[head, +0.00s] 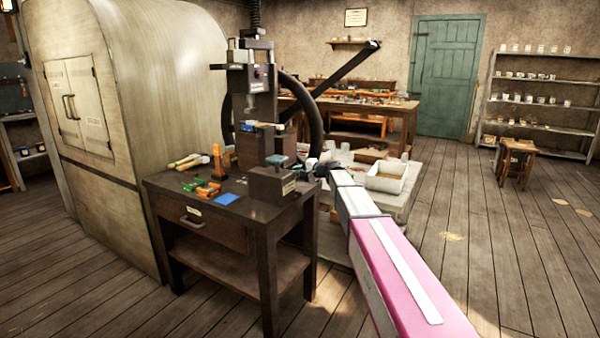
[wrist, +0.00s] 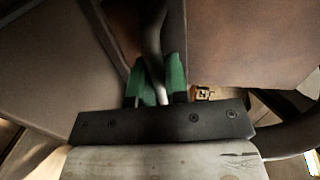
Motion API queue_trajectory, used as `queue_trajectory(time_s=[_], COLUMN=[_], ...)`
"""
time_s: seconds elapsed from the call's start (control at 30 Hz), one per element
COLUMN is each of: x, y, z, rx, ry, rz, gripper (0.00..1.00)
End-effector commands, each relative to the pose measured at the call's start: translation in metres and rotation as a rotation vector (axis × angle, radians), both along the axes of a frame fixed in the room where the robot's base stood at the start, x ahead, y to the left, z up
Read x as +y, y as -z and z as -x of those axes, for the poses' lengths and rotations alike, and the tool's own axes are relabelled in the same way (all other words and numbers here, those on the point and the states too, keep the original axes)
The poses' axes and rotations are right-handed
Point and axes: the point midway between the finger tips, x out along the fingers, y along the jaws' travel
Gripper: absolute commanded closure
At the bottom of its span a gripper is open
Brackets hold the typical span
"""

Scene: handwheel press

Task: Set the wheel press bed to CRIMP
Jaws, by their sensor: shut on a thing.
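Any CRIMP marking is too small to read. My gripper (head: 318,172) is low at the wheel's right side, its fingers barely visible there. In the wrist view my gripper (wrist: 158,82) has green fingers shut on a curved grey bar, which looks like the handwheel rim (wrist: 154,35).
The dark workbench (head: 225,235) holds tools, a blue pad (head: 227,199) and a dark box (head: 272,184) close left of my gripper. A pale crate (head: 386,180) stands on a low platform to the right. A large rounded cabinet (head: 130,90) fills the left.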

Motion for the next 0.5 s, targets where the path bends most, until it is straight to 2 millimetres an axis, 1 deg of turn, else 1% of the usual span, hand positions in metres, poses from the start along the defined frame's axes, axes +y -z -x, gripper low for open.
queue_trajectory(time_s=[0.03,0.2,0.23,0.3,0.5], x=[0.0031,0.0038,0.0039,0.0042,0.0027], y=[0.0,-0.0002,-0.0002,-0.0002,-0.0003], z=[-0.0025,-0.0031,-0.0033,-0.0032,-0.0024], rx=[0.0,-0.001,-0.001,-0.001,-0.001], ry=[0.0,0.0,0.0,-0.001,0.0], rz=[-0.001,-0.002,-0.002,-0.002,-0.002], gripper=[1.0,1.0,0.82,0.61,0.61])
